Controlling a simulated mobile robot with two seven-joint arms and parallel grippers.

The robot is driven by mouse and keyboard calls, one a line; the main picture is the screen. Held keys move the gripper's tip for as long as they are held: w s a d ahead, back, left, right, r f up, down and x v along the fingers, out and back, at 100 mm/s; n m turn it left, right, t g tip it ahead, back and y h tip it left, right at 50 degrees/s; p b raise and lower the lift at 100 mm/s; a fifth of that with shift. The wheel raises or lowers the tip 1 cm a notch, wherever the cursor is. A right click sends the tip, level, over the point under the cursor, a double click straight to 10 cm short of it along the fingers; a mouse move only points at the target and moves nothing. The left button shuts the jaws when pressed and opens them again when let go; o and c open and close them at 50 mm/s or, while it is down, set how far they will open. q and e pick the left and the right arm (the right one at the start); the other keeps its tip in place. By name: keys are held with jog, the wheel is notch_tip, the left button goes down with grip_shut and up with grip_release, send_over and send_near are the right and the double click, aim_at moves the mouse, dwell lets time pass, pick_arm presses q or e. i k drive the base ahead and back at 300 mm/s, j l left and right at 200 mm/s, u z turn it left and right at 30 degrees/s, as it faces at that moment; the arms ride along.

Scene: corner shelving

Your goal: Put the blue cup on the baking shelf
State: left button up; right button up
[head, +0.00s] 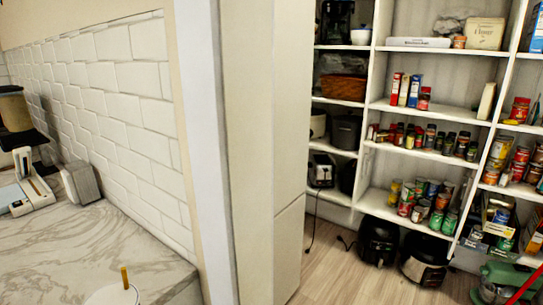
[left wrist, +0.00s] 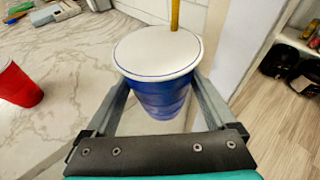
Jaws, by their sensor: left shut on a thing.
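The blue cup (left wrist: 160,98) has a white top and a yellow straw. My left gripper (left wrist: 162,90) is shut on it, with a finger on each side, and holds it upright. In the head view only the cup's white top (head: 113,296) and straw show at the bottom edge, beside the counter's end. The white shelving (head: 440,105) stands at the right. Its upper shelf (head: 430,48) bears a flour box (head: 485,33) and a long white box. No label tells which shelf is the baking shelf. My right gripper is not in view.
A marble counter (head: 110,245) lies at left, with a red cup (left wrist: 17,84) on it. A pale wall end (head: 260,120) stands between the counter and the shelving. Spice jars and cans crowd the lower shelves. Black appliances (head: 378,242) stand on the wooden floor.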

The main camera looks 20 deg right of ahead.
aim_at(449, 114)
jog(key=z, duration=1.2)
jog(key=i+l+z, duration=0.15)
jog(key=z, duration=0.3)
jog(key=i+z, duration=0.15)
jog(key=z, duration=0.3)
jog(key=i+l, duration=0.15)
jog(key=i, duration=0.55)
jog(key=i+l, duration=0.15)
jog(key=i, duration=0.55)
jog(key=i+l, duration=0.15)
jog(key=i, duration=0.5)
